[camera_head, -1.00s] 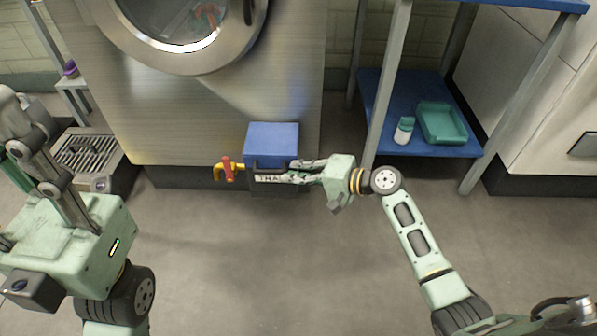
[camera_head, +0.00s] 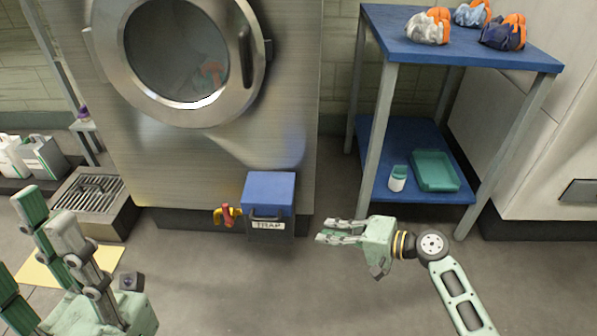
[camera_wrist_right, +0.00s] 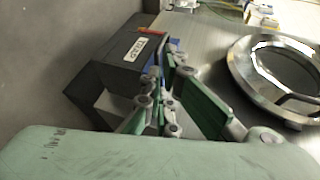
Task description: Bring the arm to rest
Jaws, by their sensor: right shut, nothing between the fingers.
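My right gripper (camera_head: 324,231) is in front of the steel machine in the head view, to the right of the dark trap box (camera_head: 268,224), with a gap between them. Its fingers are shut and hold nothing. The trap box has a blue lid and a handle above its "TRAP" label. In the right wrist view, the right gripper's fingers (camera_wrist_right: 165,85) overlap the box (camera_wrist_right: 135,55). My left gripper (camera_head: 18,240) is at the lower left of the head view, fingers spread and empty, partly cut off by the frame edge.
A red and yellow valve (camera_head: 228,215) sits left of the box. A blue shelf unit (camera_head: 400,48) stands to the right, with sling bags (camera_head: 428,26) on top and a teal tray (camera_head: 435,171) and white bottle (camera_head: 397,179) below. A floor grate (camera_head: 88,192) lies left. The central floor is clear.

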